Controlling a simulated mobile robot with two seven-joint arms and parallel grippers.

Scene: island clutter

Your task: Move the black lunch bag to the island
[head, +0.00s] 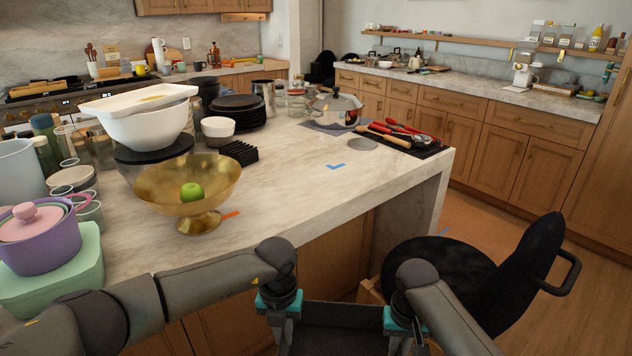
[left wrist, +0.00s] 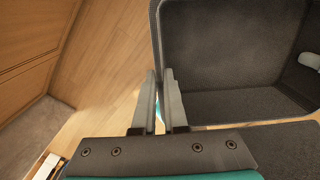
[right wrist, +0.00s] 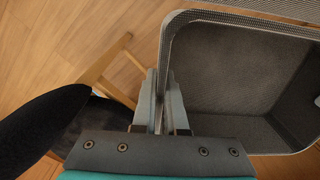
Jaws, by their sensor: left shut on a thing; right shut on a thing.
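The black lunch bag (head: 338,322) is an open-topped dark container at the bottom of the head view, held between my two grippers in front of the island. Its inside looks empty in the wrist views, apart from a small pale piece of something at the right edge of the left wrist view. My left gripper (left wrist: 160,98) is shut on one side wall of the bag (left wrist: 235,50). My right gripper (right wrist: 161,100) is shut on the opposite wall. The island (head: 300,185) has a pale marble top, beyond the bag. The bag's underside is hidden.
A gold bowl (head: 165,185) with a green apple (head: 191,192) stands near the island's front edge. White bowls (head: 145,128) and pots crowd the left. A black mat (head: 425,148) with utensils lies at the right end. The island's middle is clear. A black chair (head: 440,270) stands at right.

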